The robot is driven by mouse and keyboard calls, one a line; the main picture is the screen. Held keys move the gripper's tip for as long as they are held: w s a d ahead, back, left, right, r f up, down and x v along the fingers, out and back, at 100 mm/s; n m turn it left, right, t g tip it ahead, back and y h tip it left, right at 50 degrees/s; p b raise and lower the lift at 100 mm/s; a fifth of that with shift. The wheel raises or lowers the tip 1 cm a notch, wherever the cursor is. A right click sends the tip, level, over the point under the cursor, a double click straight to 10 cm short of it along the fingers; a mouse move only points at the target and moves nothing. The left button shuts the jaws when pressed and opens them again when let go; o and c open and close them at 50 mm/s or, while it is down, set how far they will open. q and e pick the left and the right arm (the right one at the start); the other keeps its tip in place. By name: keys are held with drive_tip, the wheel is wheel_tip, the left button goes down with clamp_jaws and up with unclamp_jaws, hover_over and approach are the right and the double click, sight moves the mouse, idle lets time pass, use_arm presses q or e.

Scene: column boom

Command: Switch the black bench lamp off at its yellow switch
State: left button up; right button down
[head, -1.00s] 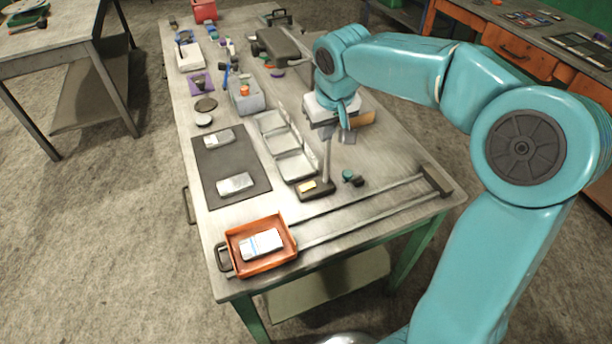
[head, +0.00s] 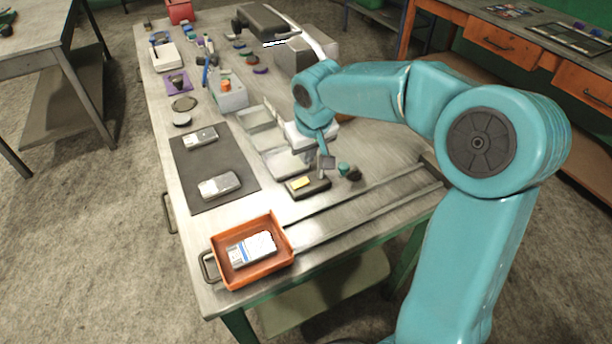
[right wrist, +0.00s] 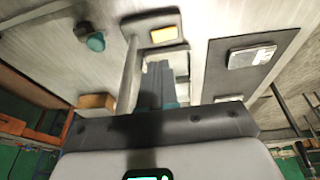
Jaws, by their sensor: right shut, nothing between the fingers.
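The black lamp base (head: 318,190) sits on the bench, with its yellow switch (head: 301,183) on top. In the right wrist view the base (right wrist: 143,22) and yellow switch (right wrist: 164,34) lie just beyond my fingertips, with the grey post (right wrist: 130,78) beside the fingers. A dark lamp-like head (head: 266,21) shows further back, with a bright strip below it. My right gripper (head: 326,163) is shut and empty, above the base and to the right of the switch. It also shows in the right wrist view (right wrist: 159,68). No contact with the switch is visible. My left gripper is not in view.
Small teal and dark pieces (head: 344,169) lie right of the base. A divided tray (head: 262,118) lies behind it. An orange tray (head: 219,262) holding a pale device is at the front. A dark mat (head: 203,165) with two devices lies left.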

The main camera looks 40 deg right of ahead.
sight(305, 182)
drive_tip(key=x, duration=0.8)
drive_tip(key=shift+s+f, duration=0.15)
drive_tip(key=shift+s, duration=0.15)
drive_tip(key=shift+f, duration=0.65)
